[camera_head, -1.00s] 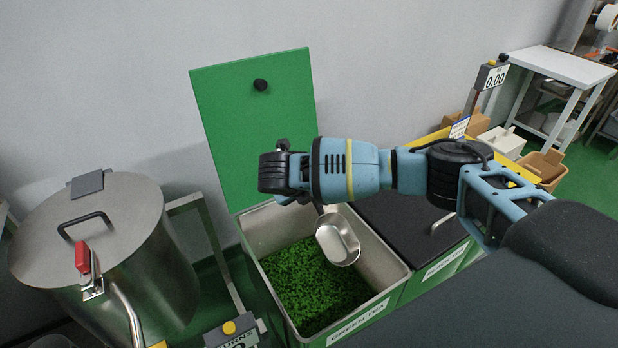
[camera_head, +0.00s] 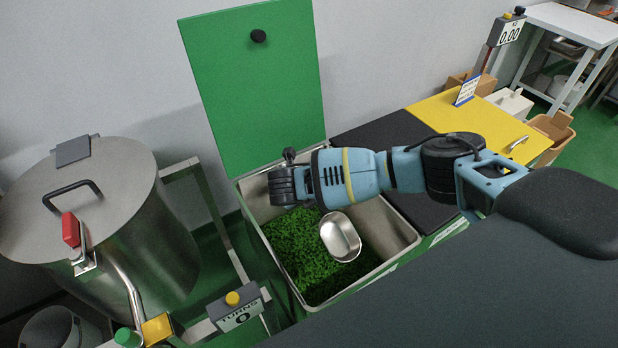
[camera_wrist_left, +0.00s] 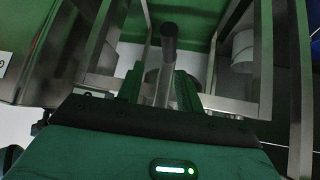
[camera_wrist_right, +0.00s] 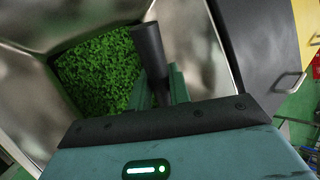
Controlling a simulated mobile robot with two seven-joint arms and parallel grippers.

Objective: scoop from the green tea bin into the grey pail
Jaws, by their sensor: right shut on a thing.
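The green tea bin (camera_head: 300,303) stands open, its green lid (camera_head: 255,90) raised against the wall. Green tea leaves (camera_head: 295,245) cover its floor and also show in the right wrist view (camera_wrist_right: 100,75). My right gripper (camera_wrist_right: 160,88) is over the bin, shut on the scoop's black handle (camera_wrist_right: 149,45). The shiny metal scoop (camera_head: 341,237) hangs over the tea; no leaves show in it. A grey round pail (camera_head: 60,330) is partly cut off at lower left. My left gripper (camera_wrist_left: 165,88) shows only in its wrist view, fingers apart; a dark-topped rod appears between them, contact unclear.
A big steel drum (camera_head: 100,215) with a red-handled clamp stands left. A "TURNS" counter box (camera_head: 240,308) is on the frame before the bin. A black-lidded bin (camera_head: 390,150) and a yellow-lidded one (camera_head: 480,120) adjoin at right. Metal frame legs surround my left gripper.

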